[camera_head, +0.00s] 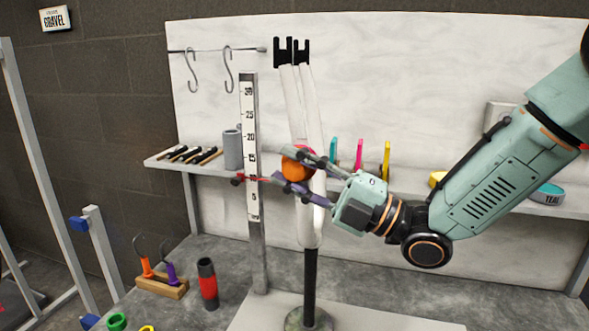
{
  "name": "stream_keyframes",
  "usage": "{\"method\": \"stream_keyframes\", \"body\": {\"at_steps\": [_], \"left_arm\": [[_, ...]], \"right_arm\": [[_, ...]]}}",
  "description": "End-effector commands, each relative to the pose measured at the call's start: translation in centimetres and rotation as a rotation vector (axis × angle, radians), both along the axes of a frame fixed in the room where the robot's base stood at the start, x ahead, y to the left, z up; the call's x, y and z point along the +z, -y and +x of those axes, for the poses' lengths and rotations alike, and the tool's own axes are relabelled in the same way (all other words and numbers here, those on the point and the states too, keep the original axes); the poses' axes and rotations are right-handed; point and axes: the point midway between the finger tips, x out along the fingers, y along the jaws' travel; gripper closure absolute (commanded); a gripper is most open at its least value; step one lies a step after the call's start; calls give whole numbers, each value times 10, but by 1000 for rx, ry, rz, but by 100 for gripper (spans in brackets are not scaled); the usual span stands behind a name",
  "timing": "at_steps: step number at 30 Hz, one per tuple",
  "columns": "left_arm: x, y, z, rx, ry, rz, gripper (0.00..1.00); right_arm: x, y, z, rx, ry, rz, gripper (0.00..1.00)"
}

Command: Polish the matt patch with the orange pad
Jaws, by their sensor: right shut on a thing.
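My right gripper (285,170) reaches in from the right and is shut on the round orange pad (297,168). A thin pink-red edge shows along the pad's upper right side. The pad overlaps the white two-legged frame part (306,105), about halfway up it. I cannot tell whether the pad touches the part. The part stands nearly upright on a dark post (310,275). I cannot make out a matt patch; the pad and fingers hide some of the white surface. My left gripper is not in view.
A measuring post (250,150) with a red pointer stands just left of the pad. A shelf (357,182) behind holds a grey cup (232,150), dark sticks and coloured upright items. A red-black cylinder (207,284) and a wooden block (163,287) stand on the bench at lower left.

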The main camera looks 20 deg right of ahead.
Motion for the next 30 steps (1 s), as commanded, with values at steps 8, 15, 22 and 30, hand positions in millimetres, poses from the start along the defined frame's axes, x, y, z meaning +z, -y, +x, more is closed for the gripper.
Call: {"method": "stream_keyframes", "body": {"at_steps": [8,15,22,30], "left_arm": [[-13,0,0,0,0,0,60],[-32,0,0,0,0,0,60],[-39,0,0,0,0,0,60],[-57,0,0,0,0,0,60]], "right_arm": [[-14,0,0,-2,-1,0,100],[-33,0,0,-2,-1,0,100],[-40,0,0,-2,-1,0,100],[-58,-1,-1,-2,-1,0,100]]}}
